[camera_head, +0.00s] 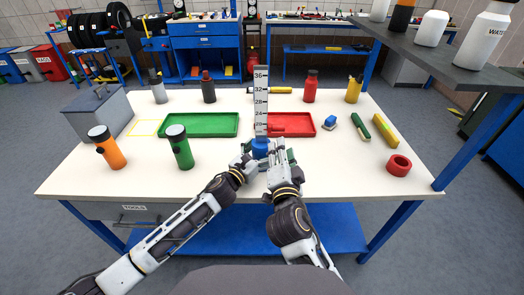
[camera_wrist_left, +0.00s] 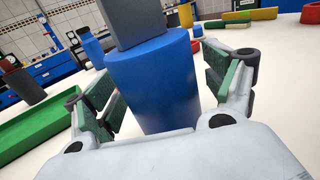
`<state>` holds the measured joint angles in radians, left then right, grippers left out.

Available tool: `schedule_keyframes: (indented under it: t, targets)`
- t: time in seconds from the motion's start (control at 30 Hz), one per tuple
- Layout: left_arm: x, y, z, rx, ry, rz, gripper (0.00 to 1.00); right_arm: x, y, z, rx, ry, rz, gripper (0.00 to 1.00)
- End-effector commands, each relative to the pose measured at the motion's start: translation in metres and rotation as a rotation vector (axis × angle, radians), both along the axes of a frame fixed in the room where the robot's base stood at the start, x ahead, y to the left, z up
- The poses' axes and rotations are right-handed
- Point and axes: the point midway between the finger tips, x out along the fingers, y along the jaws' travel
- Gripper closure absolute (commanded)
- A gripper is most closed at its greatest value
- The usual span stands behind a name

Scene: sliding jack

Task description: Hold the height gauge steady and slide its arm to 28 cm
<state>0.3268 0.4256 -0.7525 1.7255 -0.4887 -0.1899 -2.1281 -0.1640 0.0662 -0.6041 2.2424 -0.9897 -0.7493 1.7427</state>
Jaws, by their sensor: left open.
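The height gauge (camera_head: 261,95) stands upright near the table's front middle, a white scale with numbers up to 36 on a blue base (camera_head: 260,148). A small red part beside the scale's lower end may be its arm, but it blends with the red tray behind. In the left wrist view the blue base (camera_wrist_left: 155,85) stands between my left gripper's green-padded fingers, with a grey post (camera_wrist_left: 135,20) above. My left gripper (camera_head: 247,160) is open around the base, with visible gaps. My right gripper (camera_head: 279,152) is close to the base's right side; its finger opening is unclear.
A green tray (camera_head: 200,136) lies left of the gauge and a red tray (camera_head: 314,133) behind right. A green bottle (camera_head: 180,150) and orange bottle (camera_head: 108,150) stand left. A red ring (camera_head: 399,166) lies right. A shelf (camera_head: 445,58) overhangs the right side.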

Motion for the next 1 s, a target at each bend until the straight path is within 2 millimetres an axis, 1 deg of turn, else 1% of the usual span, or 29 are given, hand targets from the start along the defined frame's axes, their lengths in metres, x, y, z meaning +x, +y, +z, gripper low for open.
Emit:
schedule_keyframes:
  t: [0.3, 0.77, 0.8, 1.0]
  targets:
    - [0.0007, -0.0006, -0.0003, 0.0, 0.0, 0.0, 0.16, 0.0, 0.0, 0.0, 0.0, 0.0, 0.0, 0.64]
    - [0.0005, -0.0005, -0.0004, 0.001, 0.0, 0.0, 0.75, 0.0, 0.0, 0.0, 0.0, 0.0, 0.0, 0.64]
    - [0.0005, -0.0005, -0.0004, 0.001, 0.0, 0.0, 0.77, 0.0, 0.0, 0.0, 0.0, 0.0, 0.0, 0.64]
    - [0.0005, -0.0005, -0.0005, 0.001, 0.0, 0.0, 0.77, 0.0, 0.0, 0.0, 0.0, 0.0, 0.0, 0.64]
